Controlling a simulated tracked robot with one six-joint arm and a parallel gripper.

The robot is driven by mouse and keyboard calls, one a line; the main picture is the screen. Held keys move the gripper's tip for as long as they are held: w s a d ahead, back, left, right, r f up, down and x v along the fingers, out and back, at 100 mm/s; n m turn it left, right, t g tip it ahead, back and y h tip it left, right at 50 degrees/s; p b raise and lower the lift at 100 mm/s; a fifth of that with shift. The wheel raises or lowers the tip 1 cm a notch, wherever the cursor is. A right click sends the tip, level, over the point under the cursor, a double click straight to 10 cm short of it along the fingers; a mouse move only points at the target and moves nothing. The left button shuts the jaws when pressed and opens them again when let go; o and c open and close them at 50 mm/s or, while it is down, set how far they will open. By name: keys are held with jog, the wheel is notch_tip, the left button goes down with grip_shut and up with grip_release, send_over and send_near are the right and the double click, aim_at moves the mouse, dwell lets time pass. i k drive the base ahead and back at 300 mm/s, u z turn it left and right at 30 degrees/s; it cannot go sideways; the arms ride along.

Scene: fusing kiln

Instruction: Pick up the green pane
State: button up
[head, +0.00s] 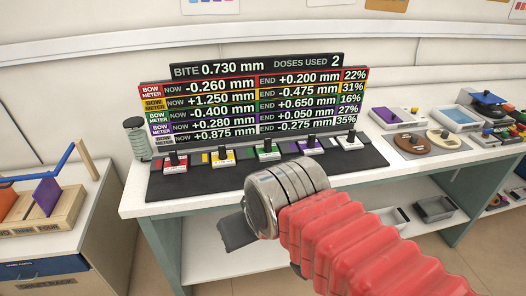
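I cannot make out a green pane in the head view. A wooden rack (62,216) at the left edge holds a purple pane (47,195) and an orange pane (9,203), both standing tilted. The rack is cut off by the picture's left edge. My gripper (236,232) is in the middle, in front of the bench edge and well to the right of the rack. Only a dark part of it shows past my metal wrist, and its fingertips cannot be told apart. I see nothing held in it.
A white bench (135,203) crosses the middle, with a dark mat (205,182) of coloured switches under a meter board (260,100). A dark-capped jar (138,138) stands at its left end. Round discs (410,142) and a blue-topped box (455,117) lie at right. Grey trays (434,208) sit on the lower shelf.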

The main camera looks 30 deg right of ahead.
aim_at(268, 150)
jog(key=u, duration=0.05)
jog(key=i, duration=0.95)
jog(key=z, duration=0.05)
